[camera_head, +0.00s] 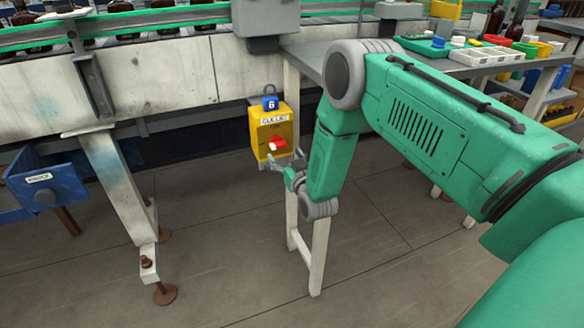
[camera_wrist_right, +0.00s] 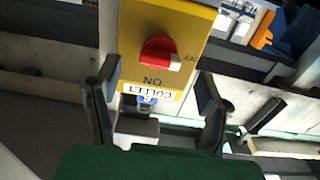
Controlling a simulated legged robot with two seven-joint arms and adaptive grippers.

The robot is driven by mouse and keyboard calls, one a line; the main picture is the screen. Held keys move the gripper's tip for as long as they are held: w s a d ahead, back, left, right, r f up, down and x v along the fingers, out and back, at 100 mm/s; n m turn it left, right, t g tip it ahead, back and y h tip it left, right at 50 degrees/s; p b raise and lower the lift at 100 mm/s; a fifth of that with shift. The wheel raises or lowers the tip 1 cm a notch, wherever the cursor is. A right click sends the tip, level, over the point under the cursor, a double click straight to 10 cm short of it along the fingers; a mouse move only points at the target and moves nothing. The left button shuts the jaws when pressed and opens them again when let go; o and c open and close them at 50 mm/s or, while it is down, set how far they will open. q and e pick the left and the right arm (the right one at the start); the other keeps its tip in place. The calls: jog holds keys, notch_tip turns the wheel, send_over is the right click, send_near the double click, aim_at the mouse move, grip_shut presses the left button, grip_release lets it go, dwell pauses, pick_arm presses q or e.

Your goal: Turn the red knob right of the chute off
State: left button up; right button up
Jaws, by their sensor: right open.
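A red knob (camera_head: 277,145) sits on the front of a yellow box (camera_head: 263,129) labelled CULLET, to the right of the blue chute (camera_head: 50,187). In the right wrist view the knob (camera_wrist_right: 157,52) appears upside down, with its white-marked end on the right, toward the OFF lettering; ON is printed below it. My right gripper (camera_head: 286,163) is just below and in front of the knob. In the right wrist view its open fingers (camera_wrist_right: 158,76) frame the box, with nothing between them touching the knob that I can see. My left gripper is not in view.
A blue tag marked 6 (camera_head: 270,103) hangs on top of the box. A white table leg (camera_head: 318,252) stands below right, and a slanted conveyor support (camera_head: 112,180) stands left. A bench (camera_head: 325,57) with trays is behind my arm. Floor in front is clear.

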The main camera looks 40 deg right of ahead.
jog(key=v, duration=0.6)
jog(key=shift+s, duration=0.3)
jog(key=shift+f, duration=0.1)
